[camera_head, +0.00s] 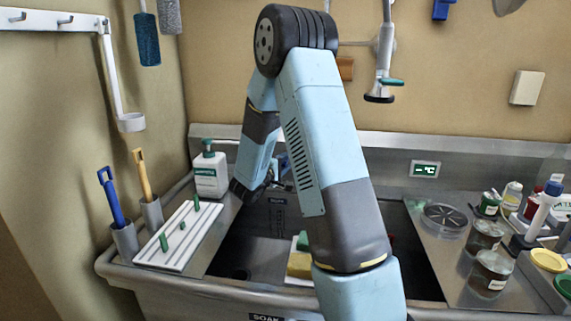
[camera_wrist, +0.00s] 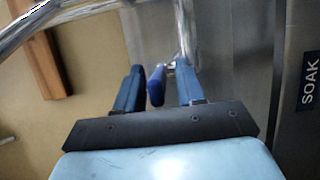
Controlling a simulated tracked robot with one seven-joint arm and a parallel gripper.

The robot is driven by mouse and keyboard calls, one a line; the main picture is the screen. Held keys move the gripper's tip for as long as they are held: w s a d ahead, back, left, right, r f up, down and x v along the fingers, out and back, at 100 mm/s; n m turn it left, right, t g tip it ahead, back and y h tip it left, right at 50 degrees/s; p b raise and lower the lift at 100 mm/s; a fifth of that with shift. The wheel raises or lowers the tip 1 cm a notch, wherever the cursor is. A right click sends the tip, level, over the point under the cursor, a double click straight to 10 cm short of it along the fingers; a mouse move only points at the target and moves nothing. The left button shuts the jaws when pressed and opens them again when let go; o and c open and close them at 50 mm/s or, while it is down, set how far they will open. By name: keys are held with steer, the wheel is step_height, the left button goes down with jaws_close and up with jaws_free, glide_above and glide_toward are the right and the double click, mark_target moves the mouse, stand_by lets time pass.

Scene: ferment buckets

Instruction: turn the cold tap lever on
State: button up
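The cold tap lever, a short blue handle (camera_wrist: 155,87), shows in the wrist view between the two blue fingers of my gripper (camera_wrist: 160,74). The fingers are open, with the lever nearer the left one and a gap on its right; I cannot tell whether it touches the left finger. The lever joins a chrome tap (camera_wrist: 186,28) just beyond the fingertips. In the head view my arm covers most of the tap and the gripper. A small blue part shows behind the wrist, and I cannot tell which piece it is.
A white soap bottle (camera_head: 210,172) and a white rack (camera_head: 180,236) stand left. Jars (camera_head: 490,272) and bottles crowd the right counter. A spray tap (camera_head: 384,55) hangs at the back wall.

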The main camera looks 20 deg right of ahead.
jaws_close()
stand_by(0.3)
stand_by(0.3)
